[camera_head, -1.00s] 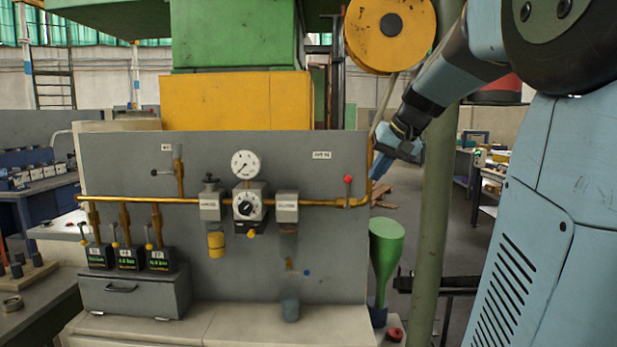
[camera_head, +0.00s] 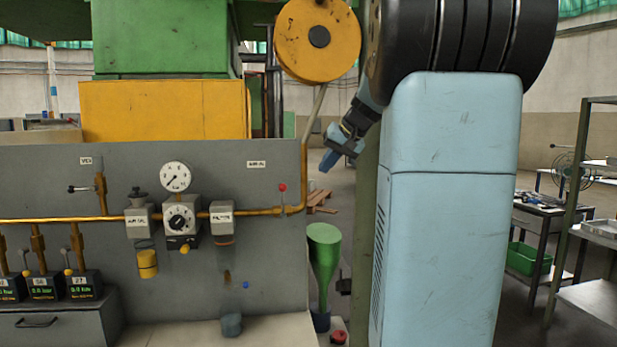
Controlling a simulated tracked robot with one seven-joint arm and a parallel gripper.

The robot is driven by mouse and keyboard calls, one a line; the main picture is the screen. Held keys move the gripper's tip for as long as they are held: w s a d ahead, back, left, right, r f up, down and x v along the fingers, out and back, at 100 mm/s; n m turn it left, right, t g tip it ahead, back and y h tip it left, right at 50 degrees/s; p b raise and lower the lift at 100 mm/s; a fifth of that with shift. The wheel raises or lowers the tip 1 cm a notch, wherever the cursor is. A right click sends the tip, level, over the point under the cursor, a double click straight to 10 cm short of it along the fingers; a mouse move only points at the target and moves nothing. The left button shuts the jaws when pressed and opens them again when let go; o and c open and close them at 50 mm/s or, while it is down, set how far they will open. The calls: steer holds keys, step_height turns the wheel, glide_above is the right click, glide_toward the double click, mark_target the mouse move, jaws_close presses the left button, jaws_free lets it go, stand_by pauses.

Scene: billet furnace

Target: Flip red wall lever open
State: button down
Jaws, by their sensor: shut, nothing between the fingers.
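The red wall lever (camera_head: 282,188) is a small red-tipped handle on a valve in the brass pipe, near the right end of the grey panel (camera_head: 190,279). Its stem stands upright above the pipe. My gripper (camera_head: 328,161) is right of the panel's edge, a little higher than the lever in the picture and apart from it. Its blue fingers are shut and empty, pointing down and left.
The brass pipe (camera_head: 60,220) runs along the panel with a gauge (camera_head: 175,177) and regulators. A green funnel-shaped vessel (camera_head: 323,259) stands right of the panel. A yellow reel (camera_head: 318,40) hangs above. Metal shelving (camera_head: 568,236) stands at the right.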

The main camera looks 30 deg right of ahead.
glide_toward(283, 200)
steer(key=w+d+f, duration=0.2)
steer(key=d+f, duration=0.2)
steer(key=shift+w+a+r, duration=0.2)
steer(key=shift+w+a, duration=0.05)
steer(key=shift+a, duration=0.3)
steer(key=shift+w+a+r, duration=0.25)
steer(key=shift+a, duration=0.3)
steer(key=shift+w+a+r, duration=0.2)
steer(key=shift+w+a, duration=0.05)
steer(key=shift+a, duration=0.3)
